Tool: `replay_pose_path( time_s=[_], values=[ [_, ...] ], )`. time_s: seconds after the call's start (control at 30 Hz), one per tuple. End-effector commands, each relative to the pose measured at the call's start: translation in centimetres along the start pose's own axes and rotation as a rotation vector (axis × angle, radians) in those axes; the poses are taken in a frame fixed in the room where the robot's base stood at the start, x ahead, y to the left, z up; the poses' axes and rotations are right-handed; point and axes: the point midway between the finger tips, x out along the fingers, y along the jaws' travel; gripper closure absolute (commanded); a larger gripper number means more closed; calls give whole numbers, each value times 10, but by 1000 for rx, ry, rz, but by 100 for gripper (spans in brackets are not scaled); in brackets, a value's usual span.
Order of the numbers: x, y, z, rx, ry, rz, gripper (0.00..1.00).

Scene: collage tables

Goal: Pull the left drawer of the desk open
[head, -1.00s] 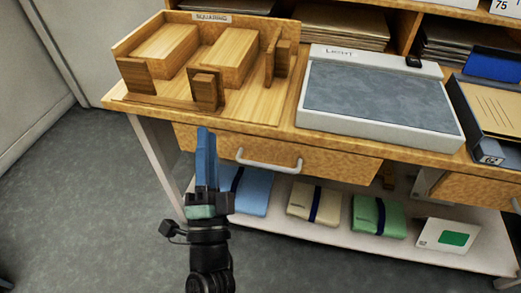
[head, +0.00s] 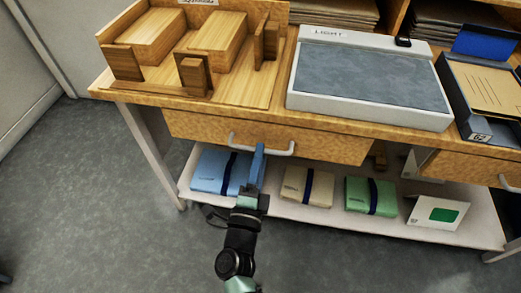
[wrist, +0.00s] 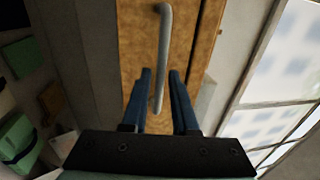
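The left drawer (head: 330,147) is a light wooden front under the desk top, and it looks shut. Its pale curved bar handle (head: 281,152) runs across the front. My gripper (head: 259,148) has blue fingers, and its tips are at the middle of the handle in the head view. In the wrist view, the fingers of my gripper (wrist: 160,72) are apart, with the handle (wrist: 165,35) running between them in the picture. Whether the fingers touch the handle cannot be told. The drawer front (wrist: 138,35) lies behind it.
A wooden squaring jig (head: 240,85) and a light pad (head: 370,85) stand on the desk top. A lower shelf (head: 280,208) holds blue, cream and green bundles and a white card. Another drawer (head: 465,168) is at the right. Open grey floor lies in front.

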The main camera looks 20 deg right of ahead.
Motion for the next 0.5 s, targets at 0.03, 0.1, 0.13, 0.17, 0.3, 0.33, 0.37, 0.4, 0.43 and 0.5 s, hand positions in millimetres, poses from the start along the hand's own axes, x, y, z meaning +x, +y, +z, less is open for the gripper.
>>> replay_pose_path(
  time_s=[0.03, 0.1, 0.13, 0.17, 0.3, 0.33, 0.37, 0.4, 0.43, 0.5],
  values=[
    [8, 0, 0, 0, 2, -2, 73],
    [14, 0, 0, 0, 0, -2, 73],
    [16, 0, 0, 0, 0, -1, 73],
    [18, 0, 0, 0, 0, 0, 73],
    [22, 0, 0, 0, 0, 0, 73],
    [22, 0, 0, 0, 0, 0, 73],
    [22, 0, 0, 0, 0, 0, 73],
    [22, 0, 0, 0, 0, 0, 73],
    [22, 0, 0, 0, 0, 0, 73],
    [22, 0, 0, 0, -1, 0, 73]
  ],
)
